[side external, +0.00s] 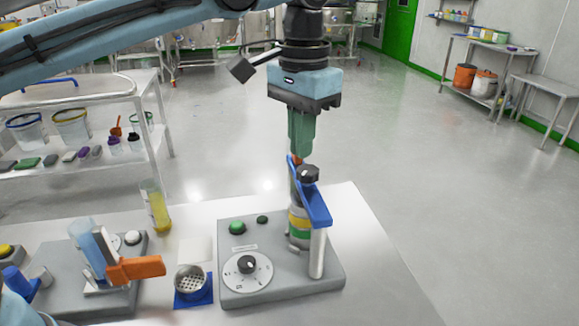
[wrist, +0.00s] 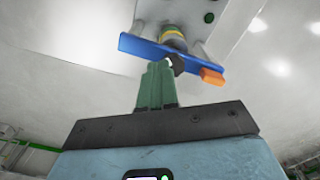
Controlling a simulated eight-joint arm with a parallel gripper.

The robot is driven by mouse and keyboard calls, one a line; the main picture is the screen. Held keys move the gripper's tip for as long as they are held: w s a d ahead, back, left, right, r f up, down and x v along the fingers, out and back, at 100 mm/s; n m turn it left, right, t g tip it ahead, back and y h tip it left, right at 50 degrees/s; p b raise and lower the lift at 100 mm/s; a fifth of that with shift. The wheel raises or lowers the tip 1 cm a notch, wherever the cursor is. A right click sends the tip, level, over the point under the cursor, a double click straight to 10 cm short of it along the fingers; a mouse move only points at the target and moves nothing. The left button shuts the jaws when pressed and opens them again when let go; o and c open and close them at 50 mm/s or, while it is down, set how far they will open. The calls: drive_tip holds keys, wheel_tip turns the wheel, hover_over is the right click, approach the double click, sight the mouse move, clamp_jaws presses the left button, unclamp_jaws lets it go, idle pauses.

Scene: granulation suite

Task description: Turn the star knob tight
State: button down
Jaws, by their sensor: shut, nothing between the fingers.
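The black star knob (side external: 308,173) sits on top of a blue clamp bar (side external: 316,204), which lies across a stack of coloured rings (side external: 298,222) on a grey machine base. One end of the bar carries an orange tip, clear in the wrist view (wrist: 212,76). My gripper (side external: 297,152), with green fingers, points down just above and behind the knob, its fingers together and holding nothing. In the wrist view the knob (wrist: 178,64) shows just beyond the fingertips, slightly to the right; I cannot tell whether they touch. The fingers partly hide the bar there.
The machine's grey base (side external: 325,277) carries a numbered dial (side external: 247,265) and a green button (side external: 237,228). A metal post (side external: 317,254) stands under the bar's near end. A small sieve cup (side external: 191,280) and an orange-handled device (side external: 136,269) stand left. The bench is clear right.

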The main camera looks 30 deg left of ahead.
drive_tip(key=shift+f, duration=2.85)
drive_tip(key=shift+a, duration=0.25)
drive_tip(key=shift+w+a, duration=0.15)
drive_tip(key=shift+a, duration=0.4)
drive_tip(key=shift+w+a, duration=0.15)
drive_tip(key=shift+a, duration=0.35)
drive_tip(key=shift+w+a, duration=0.1)
drive_tip(key=shift+w, duration=0.05)
wheel_tip(320, 180, up, 6)
drive_tip(key=shift+s+a, duration=0.25)
drive_tip(key=shift+s, duration=0.1)
